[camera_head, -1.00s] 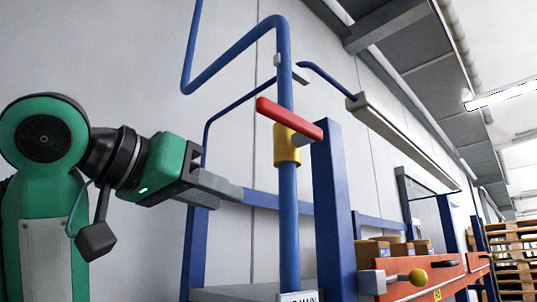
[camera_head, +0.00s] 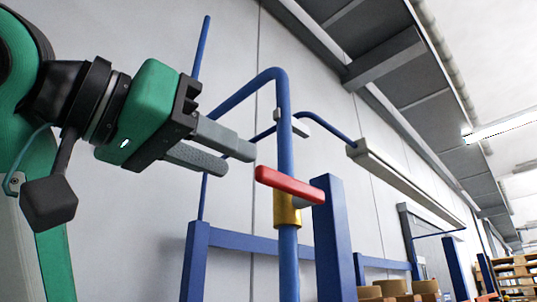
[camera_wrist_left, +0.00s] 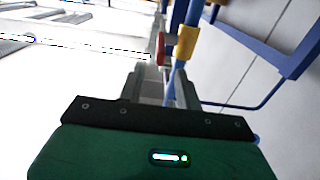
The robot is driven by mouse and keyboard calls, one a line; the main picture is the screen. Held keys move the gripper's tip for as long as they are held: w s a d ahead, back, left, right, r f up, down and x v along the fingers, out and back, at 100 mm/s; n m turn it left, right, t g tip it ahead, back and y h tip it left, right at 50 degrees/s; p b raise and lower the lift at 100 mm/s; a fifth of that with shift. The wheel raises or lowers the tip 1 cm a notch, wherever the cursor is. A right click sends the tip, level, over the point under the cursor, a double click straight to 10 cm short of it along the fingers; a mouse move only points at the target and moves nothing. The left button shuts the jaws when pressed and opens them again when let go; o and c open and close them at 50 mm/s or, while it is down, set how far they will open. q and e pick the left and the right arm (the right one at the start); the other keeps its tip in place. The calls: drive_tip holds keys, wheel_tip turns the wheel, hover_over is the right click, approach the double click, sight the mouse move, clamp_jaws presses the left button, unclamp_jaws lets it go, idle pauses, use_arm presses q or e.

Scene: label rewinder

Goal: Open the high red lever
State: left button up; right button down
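The high red lever (camera_head: 288,184) sits on a yellow valve body (camera_head: 287,211) on an upright blue pipe (camera_head: 286,130). The lever lies crosswise to the pipe. My left gripper (camera_head: 239,162) is up and to the left of the lever in the head view, its two fingers apart and empty, with a visible gap to the lever. In the left wrist view, the red lever (camera_wrist_left: 161,48) and the yellow valve body (camera_wrist_left: 187,43) show beyond the open fingers (camera_wrist_left: 158,80). The lever's far end is partly hidden there. My right gripper is not in view.
A blue post (camera_head: 334,240) stands just right of the valve, and a blue rail (camera_head: 250,242) runs behind it. The pipe bends left above the lever. A pale wall (camera_head: 230,50) is behind.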

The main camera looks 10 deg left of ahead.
sight(256, 168)
use_arm(q)
drive_tip(key=p+x, duration=0.3)
drive_tip(key=x, duration=0.2)
drive_tip(key=shift+w+d+r, duration=0.15)
drive_tip(key=shift+w+d, duration=0.05)
drive_tip(key=shift+w, duration=0.15)
drive_tip(key=shift+w+d, duration=0.4)
drive_tip(key=shift+w, duration=0.15)
drive_tip(key=shift+w+d, duration=0.1)
drive_tip(key=shift+d, duration=0.05)
clamp_jaws()
